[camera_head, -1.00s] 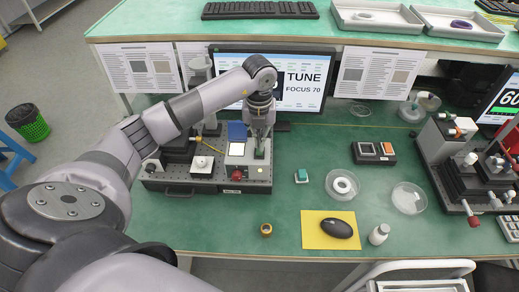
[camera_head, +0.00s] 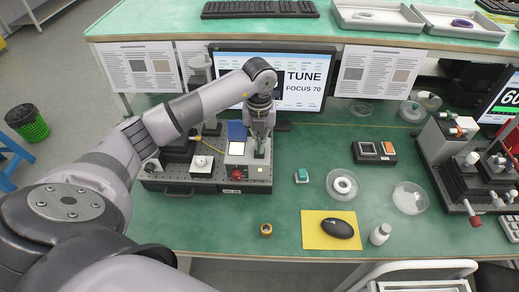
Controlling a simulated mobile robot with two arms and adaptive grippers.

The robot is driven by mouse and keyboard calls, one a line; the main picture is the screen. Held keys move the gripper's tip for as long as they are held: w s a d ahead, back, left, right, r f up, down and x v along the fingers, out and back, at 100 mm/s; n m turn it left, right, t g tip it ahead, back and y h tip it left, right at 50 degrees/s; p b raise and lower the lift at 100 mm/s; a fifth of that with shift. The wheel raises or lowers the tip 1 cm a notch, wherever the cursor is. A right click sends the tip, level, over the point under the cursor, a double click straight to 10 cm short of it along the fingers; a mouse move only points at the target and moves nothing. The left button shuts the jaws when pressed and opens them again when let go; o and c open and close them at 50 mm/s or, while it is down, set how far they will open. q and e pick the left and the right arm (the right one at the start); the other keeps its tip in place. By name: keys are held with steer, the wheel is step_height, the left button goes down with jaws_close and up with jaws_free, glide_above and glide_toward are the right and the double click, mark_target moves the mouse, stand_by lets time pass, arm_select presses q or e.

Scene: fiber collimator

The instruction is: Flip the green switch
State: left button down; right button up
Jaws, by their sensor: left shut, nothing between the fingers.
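My left gripper (camera_head: 260,148) points down over the right part of a black instrument base (camera_head: 205,184) and is shut with nothing in it. Its fingertips are at the right side of a light box with a blue raised panel (camera_head: 237,130). No green switch shows clearly on this base; the fingers cover part of the area. A small block with a green top (camera_head: 302,174) stands on the bench right of the base, apart from the gripper. I cannot tell whether it is a switch. My right gripper is out of view.
A red knob (camera_head: 237,173) and a white post mount (camera_head: 202,165) sit on the base. A monitor (camera_head: 305,75) reading TUNE, FOCUS 70 stands behind. A round dish (camera_head: 342,184), a black mouse (camera_head: 337,228) and a two-button box (camera_head: 374,152) lie to the right on the bench.

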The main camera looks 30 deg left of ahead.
arm_select(q)
steer(key=shift+s+f+b, duration=0.1)
steer(key=shift+f+b, duration=0.5)
steer(key=shift+f, duration=0.3)
steer(key=shift+r, duration=0.2)
steer(key=shift+r+p, duration=0.55)
steer(key=shift+p, duration=0.1)
steer(key=shift+r+p, duration=1.8)
steer(key=shift+r, duration=1.05)
steer(key=shift+f, duration=0.1)
